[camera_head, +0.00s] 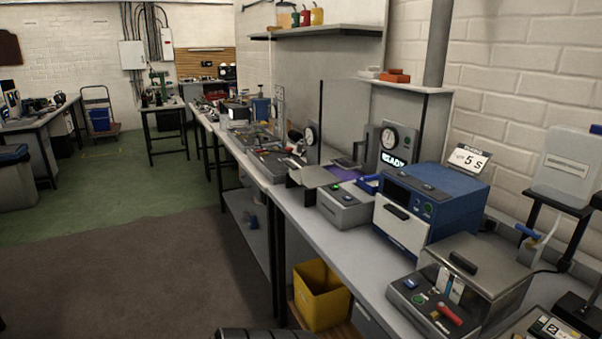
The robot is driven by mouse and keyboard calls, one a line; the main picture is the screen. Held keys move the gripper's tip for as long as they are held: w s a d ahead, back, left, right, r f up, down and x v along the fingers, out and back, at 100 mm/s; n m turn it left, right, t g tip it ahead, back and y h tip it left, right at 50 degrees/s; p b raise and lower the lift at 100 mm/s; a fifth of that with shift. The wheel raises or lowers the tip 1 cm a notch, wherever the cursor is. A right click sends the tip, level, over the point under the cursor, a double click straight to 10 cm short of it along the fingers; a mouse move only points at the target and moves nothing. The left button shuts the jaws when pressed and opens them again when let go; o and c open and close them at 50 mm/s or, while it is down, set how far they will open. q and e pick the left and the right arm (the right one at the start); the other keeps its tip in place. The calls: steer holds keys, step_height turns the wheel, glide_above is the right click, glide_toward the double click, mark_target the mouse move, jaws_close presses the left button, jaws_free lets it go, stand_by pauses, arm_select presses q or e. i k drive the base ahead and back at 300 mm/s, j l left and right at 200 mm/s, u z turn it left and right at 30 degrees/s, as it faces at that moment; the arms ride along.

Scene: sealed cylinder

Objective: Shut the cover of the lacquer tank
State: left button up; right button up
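No label in view names the lacquer tank. Neither gripper can be made out. A dark ribbed edge shows at the bottom of the view; I cannot tell what it is.
Left of the box stands a blue machine (435,205) with a white front, then a small grey unit (345,203). A white container (567,165) on a black stand is at right. A yellow bin (321,293) sits under the bench. The floor (130,260) to the left is clear.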

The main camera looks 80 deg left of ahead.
mark_target(311, 177)
steer(key=i+u, duration=0.1)
steer(key=u, duration=0.3)
steer(key=i+u, duration=0.1)
steer(key=u, duration=0.3)
steer(key=i+l+u, duration=0.1)
steer(key=u, duration=0.3)
